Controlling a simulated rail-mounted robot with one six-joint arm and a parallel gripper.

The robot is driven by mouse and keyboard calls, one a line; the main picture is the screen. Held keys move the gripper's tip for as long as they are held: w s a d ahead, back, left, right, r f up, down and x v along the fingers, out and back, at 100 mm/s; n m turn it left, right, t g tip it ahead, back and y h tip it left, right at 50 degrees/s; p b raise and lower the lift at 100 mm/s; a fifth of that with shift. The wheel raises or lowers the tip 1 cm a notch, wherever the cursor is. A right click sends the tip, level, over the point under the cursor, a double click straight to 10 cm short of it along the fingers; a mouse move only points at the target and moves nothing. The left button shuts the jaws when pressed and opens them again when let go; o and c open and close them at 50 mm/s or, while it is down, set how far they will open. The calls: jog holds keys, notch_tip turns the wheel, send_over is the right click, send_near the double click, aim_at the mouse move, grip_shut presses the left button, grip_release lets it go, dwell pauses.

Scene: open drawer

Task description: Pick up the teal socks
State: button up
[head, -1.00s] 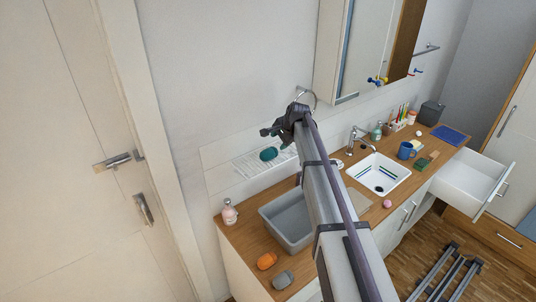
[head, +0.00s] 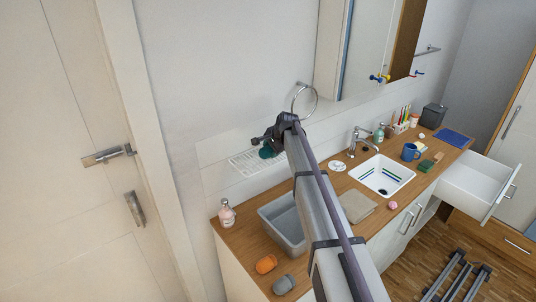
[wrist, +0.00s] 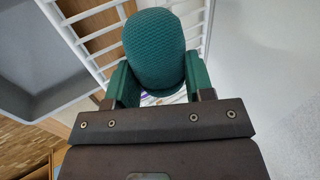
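The teal socks (wrist: 153,50) are a rounded knitted bundle at the top middle of the wrist view. In the head view they show as a small teal shape (head: 266,153) at the white wire rack (head: 246,165) on the wall, partly covered by my gripper (head: 262,141). In the wrist view my gripper (wrist: 160,82) has one green finger on each side of the bundle, close against it. I cannot tell whether the fingers press on it. The rack's white bars (wrist: 88,45) pass behind the socks.
Below the rack, a grey bin (head: 284,225) stands on the wooden counter beside a pink bottle (head: 227,213). An orange bundle (head: 266,264) and a grey one (head: 284,284) lie in front. Right are a sink (head: 382,174) and an open drawer (head: 474,183).

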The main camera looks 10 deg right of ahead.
jog(key=c, duration=0.3)
jog(key=shift+r, duration=0.1)
notch_tip(320, 180, up, 10)
jog(key=p, duration=1)
jog(key=shift+r, duration=0.1)
